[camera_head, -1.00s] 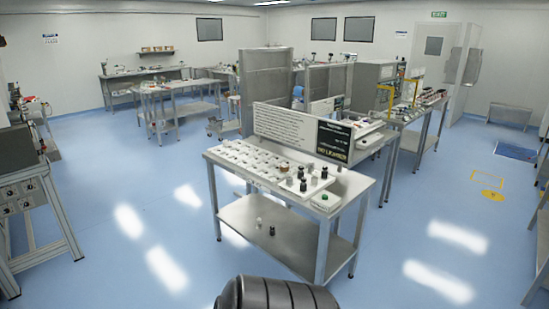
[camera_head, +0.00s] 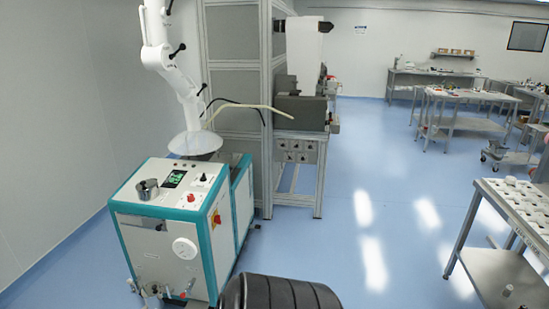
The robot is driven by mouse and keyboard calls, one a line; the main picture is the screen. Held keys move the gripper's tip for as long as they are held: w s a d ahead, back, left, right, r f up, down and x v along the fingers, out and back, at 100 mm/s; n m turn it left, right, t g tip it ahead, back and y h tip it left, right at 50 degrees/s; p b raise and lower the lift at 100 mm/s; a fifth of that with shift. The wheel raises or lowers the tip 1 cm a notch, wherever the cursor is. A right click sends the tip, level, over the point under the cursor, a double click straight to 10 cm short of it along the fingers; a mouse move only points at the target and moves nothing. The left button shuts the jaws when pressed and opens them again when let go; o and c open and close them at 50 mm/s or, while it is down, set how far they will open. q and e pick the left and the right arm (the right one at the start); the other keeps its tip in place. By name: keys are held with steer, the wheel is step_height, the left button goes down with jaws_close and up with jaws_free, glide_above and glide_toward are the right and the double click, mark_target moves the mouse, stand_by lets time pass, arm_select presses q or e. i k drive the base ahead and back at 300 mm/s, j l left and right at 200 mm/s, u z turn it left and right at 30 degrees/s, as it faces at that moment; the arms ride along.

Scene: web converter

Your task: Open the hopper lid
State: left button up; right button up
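A white and teal machine (camera_head: 165,245) stands on the floor at the left. A small round metal container (camera_head: 148,189) sits on its top panel; it may be the hopper, but I cannot tell whether it has a lid or whether that is shut. A white conical hood (camera_head: 195,142) on a jointed white extraction arm (camera_head: 160,58) hangs at the back of the machine. Neither of my grippers is in view.
A tall grey framed cabinet (camera_head: 232,85) and a grey machine on a metal frame (camera_head: 298,112) stand behind the teal machine. A steel worktable (camera_head: 485,268) is at the right edge. Blue floor (camera_head: 385,215) between them is clear. More workbenches (camera_head: 455,125) stand farther back.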

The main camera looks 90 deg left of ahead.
mark_target(232, 160)
steer(key=u, duration=3.2)
steer(key=i+l+z, duration=0.5)
steer(key=i, duration=0.6)
steer(key=i+j+z, duration=0.15)
steer(key=i+z, duration=0.3)
steer(key=i, duration=0.6)
steer(key=i+u, duration=0.15)
steer(key=i, duration=0.4)
steer(key=i+l+u, duration=0.2)
steer(key=i, duration=0.35)
steer(key=i+l+u, duration=0.15)
steer(key=i, duration=0.45)
